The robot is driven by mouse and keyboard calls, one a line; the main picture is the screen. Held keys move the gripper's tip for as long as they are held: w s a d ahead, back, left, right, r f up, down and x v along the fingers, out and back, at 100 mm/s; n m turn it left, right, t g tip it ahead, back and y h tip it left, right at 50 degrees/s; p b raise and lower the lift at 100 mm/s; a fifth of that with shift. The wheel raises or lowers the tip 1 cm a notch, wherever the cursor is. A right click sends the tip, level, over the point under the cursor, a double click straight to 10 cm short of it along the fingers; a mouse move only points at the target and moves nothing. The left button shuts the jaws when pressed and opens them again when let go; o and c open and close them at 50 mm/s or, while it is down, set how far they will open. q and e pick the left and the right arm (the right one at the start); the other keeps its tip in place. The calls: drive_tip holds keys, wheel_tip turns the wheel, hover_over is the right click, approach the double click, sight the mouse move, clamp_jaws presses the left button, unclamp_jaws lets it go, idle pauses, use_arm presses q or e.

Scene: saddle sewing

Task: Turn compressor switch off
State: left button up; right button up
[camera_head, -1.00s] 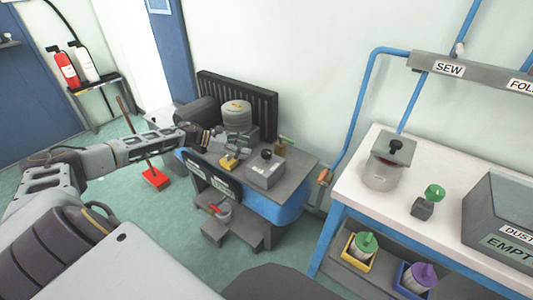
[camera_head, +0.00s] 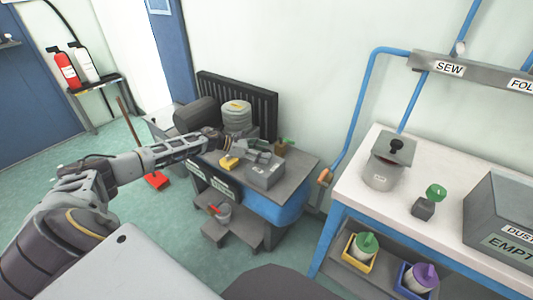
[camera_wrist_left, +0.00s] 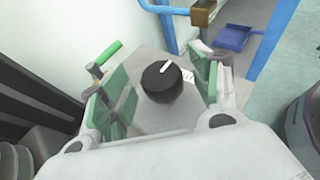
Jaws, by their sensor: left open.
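The compressor switch is a round black knob (camera_wrist_left: 162,84) with a white pointer mark, on top of a light grey box (camera_head: 263,178). In the left wrist view the pointer tilts up and slightly right, beside a small white label. My left gripper (camera_head: 264,152) is above the box in the head view and hides the knob there. In the left wrist view my gripper (camera_wrist_left: 162,95) is open, with green-padded fingers on either side of the knob. I cannot tell whether the pads touch it. My right gripper is not in view.
A green-handled valve (camera_wrist_left: 106,58) stands close beside the left finger. A yellow block (camera_head: 229,162) sits left of the box on the compressor bench. A grey tank (camera_head: 236,116) and dark ribbed panel (camera_head: 262,104) stand behind. A white worktable (camera_head: 431,166) is at the right.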

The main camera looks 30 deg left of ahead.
use_arm(q)
drive_tip(key=shift+x, duration=0.9)
drive_tip(key=c, duration=1)
drive_tip(key=shift+c, duration=0.2)
